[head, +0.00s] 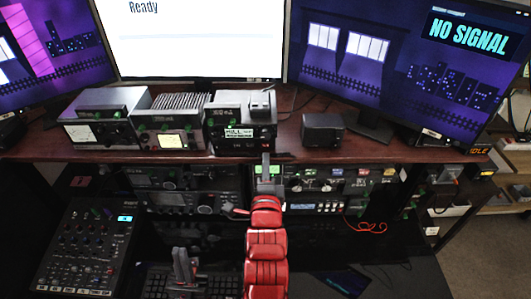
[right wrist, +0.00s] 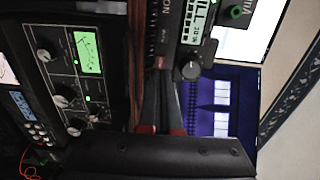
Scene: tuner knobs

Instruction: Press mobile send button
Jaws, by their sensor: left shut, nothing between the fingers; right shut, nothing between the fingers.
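The mobile is probably the small black radio with a pale text display (head: 238,133) on the shelf, left of centre. In the right wrist view its lit display (right wrist: 197,22) and a round knob (right wrist: 190,70) show large. I cannot make out which control is the send button. My right gripper (head: 265,160), on the red arm, is shut and empty just in front of the shelf edge, at the radio's lower right. In the right wrist view its closed fingertips (right wrist: 159,66) are close to the radio's front; contact cannot be told. My left gripper (head: 180,252) is shut and empty above the keyboard.
More radio units (head: 100,130) stand to the left on the wooden shelf (head: 395,152), and a small black box (head: 322,132) to the right. Rack gear (head: 330,185) fills the space below. A mixer (head: 85,245) and a keyboard (head: 160,283) lie on the desk.

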